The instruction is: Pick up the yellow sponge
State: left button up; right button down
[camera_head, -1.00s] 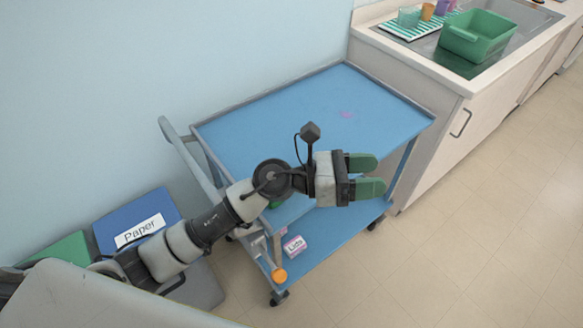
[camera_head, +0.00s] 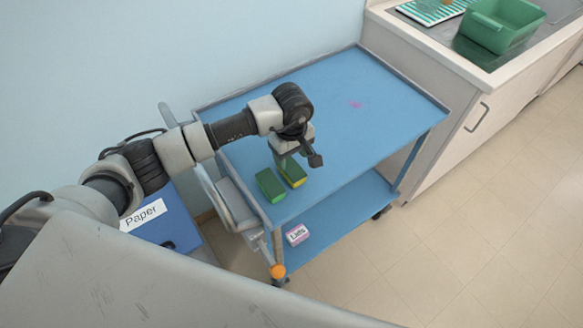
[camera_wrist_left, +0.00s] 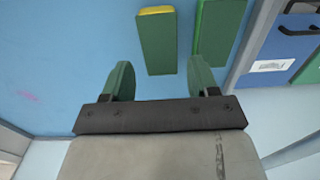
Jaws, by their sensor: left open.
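The yellow sponge (camera_head: 299,181) lies on the cart's blue top near its front left corner. It has a dark green upper face and a yellow lower layer. In the left wrist view the same sponge (camera_wrist_left: 156,40) shows mostly green with a yellow edge at its far end. A second, green sponge (camera_head: 269,186) lies to its left; it also shows in the wrist view (camera_wrist_left: 220,30). My left gripper (camera_head: 284,162) points down over the yellow sponge and hides part of it. In the wrist view the gripper (camera_wrist_left: 160,78) is open, with the sponge ahead between the finger lines.
The blue cart top (camera_head: 370,125) is clear to the right, apart from a small pink stain (camera_head: 356,105). A box labelled Lids (camera_head: 297,234) sits on the lower shelf. A green tub (camera_head: 503,25) stands on the counter. A blue Paper bin (camera_head: 170,224) stands left of the cart.

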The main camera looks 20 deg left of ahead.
aim_at(291, 167)
pick_arm(q)
notch_tip(291, 167, down, 6)
jog(key=shift+r+p, duration=0.1)
jog(key=shift+p, duration=0.8)
jog(key=shift+f, duration=0.35)
jog(key=shift+w, duration=0.1)
jog(key=shift+c, duration=0.2)
jog(key=c, duration=0.7)
jog(key=shift+r, duration=0.15)
